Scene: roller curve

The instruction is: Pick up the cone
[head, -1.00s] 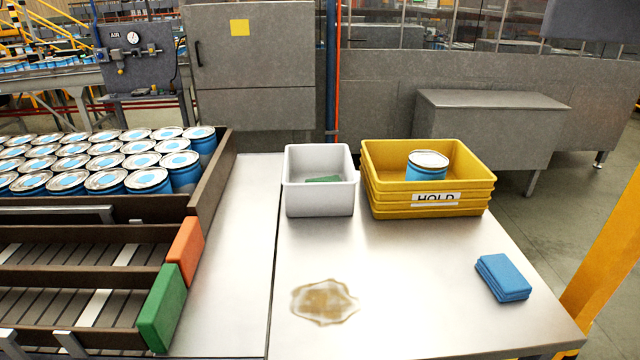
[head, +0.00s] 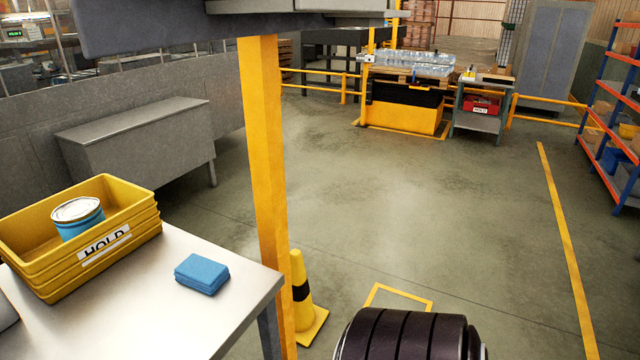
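A yellow cone (head: 299,290) with a black band stands upright on the floor in the head view. It is just right of the yellow post and beyond the right end of the steel table. The post and table corner hide part of its left side and base. Neither of my grippers shows in this view, so I cannot see whether they are open or shut.
The steel table (head: 150,310) holds yellow HOLD bins (head: 130,245) with a blue can (head: 78,222) and blue cloths (head: 201,273). A yellow post (head: 262,180) rises beside the cone. A yellow floor outline (head: 402,292) lies right of it. Open floor stretches beyond.

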